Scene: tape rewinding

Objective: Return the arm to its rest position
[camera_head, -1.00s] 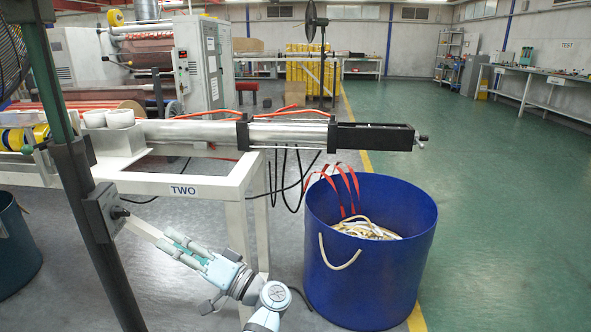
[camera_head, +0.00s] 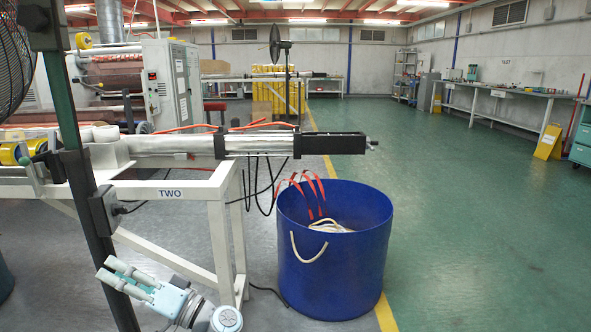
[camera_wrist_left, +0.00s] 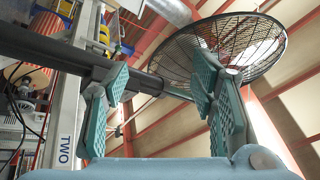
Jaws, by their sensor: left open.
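My left gripper (camera_head: 112,270) is low in the head view, left of the white table's front leg and overlapping the dark post in the picture. Its two pale green fingers point up and left, apart, with nothing between them. In the left wrist view the open fingers (camera_wrist_left: 160,85) have green ribbed pads, and a dark beam crosses behind the gap. I cannot tell how far the gripper is from the post. The right gripper is not in view.
The white table (camera_head: 168,193) marked TWO carries a metal shaft (camera_head: 262,143). A dark post (camera_head: 80,190) stands at the left. A blue bin (camera_head: 335,245) holds pale strips. A fan (camera_wrist_left: 235,50) shows in the left wrist view. The green floor at right is clear.

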